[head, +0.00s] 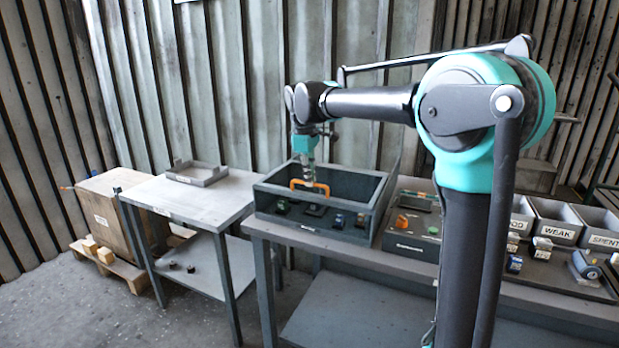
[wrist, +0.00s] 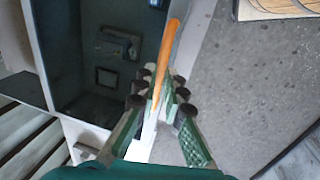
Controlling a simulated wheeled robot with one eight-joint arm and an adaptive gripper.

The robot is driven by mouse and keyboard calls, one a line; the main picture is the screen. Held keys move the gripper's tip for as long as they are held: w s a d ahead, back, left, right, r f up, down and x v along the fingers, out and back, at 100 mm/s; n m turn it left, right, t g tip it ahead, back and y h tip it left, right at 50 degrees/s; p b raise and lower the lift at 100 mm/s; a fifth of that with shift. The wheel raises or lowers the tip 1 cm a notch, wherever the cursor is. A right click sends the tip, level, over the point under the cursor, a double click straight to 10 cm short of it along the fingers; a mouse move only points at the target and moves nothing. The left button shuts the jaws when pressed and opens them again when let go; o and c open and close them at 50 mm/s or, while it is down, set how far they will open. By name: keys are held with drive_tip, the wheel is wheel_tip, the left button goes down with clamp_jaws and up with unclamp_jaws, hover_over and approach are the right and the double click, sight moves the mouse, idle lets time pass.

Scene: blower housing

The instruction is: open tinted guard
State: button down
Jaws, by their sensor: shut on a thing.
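The tinted guard (head: 345,183) is a dark see-through panel over the grey housing box on the bench. Its orange handle (head: 300,182) stands at the panel's front left. In the wrist view the handle (wrist: 166,48) is a long orange bar running between my fingers. My gripper (head: 309,180) reaches down from above and is shut on the handle; the pads (wrist: 160,90) press in from both sides. The dark guard (wrist: 95,40) also shows left of the handle in the wrist view. Its hinge is not clear to me.
Small dark parts (head: 315,210) sit along the box's front. A control panel (head: 412,225) and labelled bins (head: 553,233) stand to the right. A side table with a grey tray (head: 197,173) is at left, past a gap. Open floor (wrist: 245,85) lies beyond the box edge.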

drive_tip(key=w+d, duration=0.2)
drive_tip(key=w, duration=0.5)
drive_tip(key=w+d, duration=0.3)
drive_tip(key=w, duration=0.4)
drive_tip(key=w+d, duration=0.3)
drive_tip(key=w, duration=0.5)
drive_tip(key=c, duration=1.6)
unclamp_jaws()
wheel_tip(320, 180, up, 12)
drive_tip(key=s, duration=0.2)
drive_tip(key=shift+a, duration=0.45)
drive_tip(key=shift+s+f, duration=0.15)
